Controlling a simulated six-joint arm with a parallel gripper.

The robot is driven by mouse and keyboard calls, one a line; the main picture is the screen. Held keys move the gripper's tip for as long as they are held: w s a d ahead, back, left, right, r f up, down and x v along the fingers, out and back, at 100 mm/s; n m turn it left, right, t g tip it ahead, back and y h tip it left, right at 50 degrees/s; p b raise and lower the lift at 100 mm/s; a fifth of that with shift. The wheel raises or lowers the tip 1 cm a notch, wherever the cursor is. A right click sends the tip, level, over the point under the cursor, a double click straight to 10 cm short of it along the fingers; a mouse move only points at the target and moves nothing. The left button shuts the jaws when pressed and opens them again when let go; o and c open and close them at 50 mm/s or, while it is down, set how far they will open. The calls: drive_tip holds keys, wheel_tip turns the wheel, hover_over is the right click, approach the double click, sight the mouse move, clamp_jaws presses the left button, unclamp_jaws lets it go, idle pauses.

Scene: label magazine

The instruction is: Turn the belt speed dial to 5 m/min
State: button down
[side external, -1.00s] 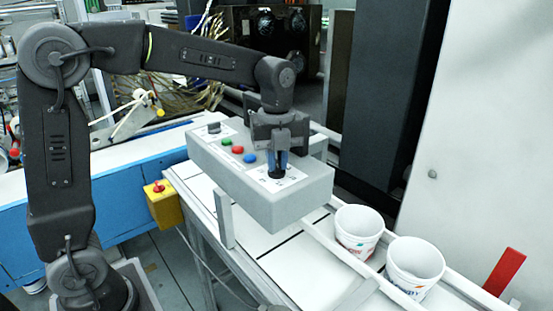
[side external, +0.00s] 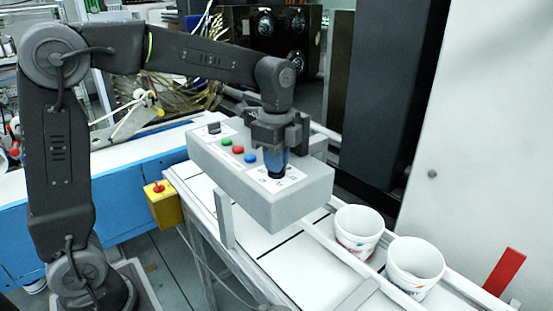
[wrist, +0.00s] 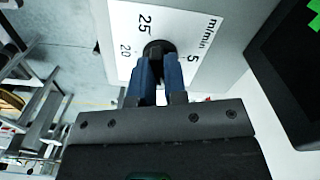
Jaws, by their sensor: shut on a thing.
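The belt speed dial is a black knob (wrist: 157,46) on a white scale plate (wrist: 190,18) marked "25", "20", "5" and "m/min" in the wrist view. The plate lies on top of the grey control box (side external: 290,207). My gripper (wrist: 159,66) points down with its two blue fingers shut on the knob, one on each side. In the side view my gripper (side external: 276,170) stands upright over the box's near right end. The fingers hide much of the knob and part of the scale, so I cannot tell which number it points at.
Green (side external: 226,142), red (side external: 238,149) and blue (side external: 250,158) buttons and a black switch (side external: 213,127) are on the same box. A yellow box (side external: 163,204) with a red button stands to the left. Two white tubs (side external: 357,228) (side external: 414,263) stand to the right.

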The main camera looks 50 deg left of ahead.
drive_tip(key=n, duration=1.4)
idle(0.7)
drive_tip(key=c, duration=1.2)
unclamp_jaws()
drive_tip(key=shift+o, duration=0.2)
drive_tip(key=shift+r, duration=0.1)
wheel_tip(320, 180, up, 14)
drive_tip(key=shift+f, duration=0.2)
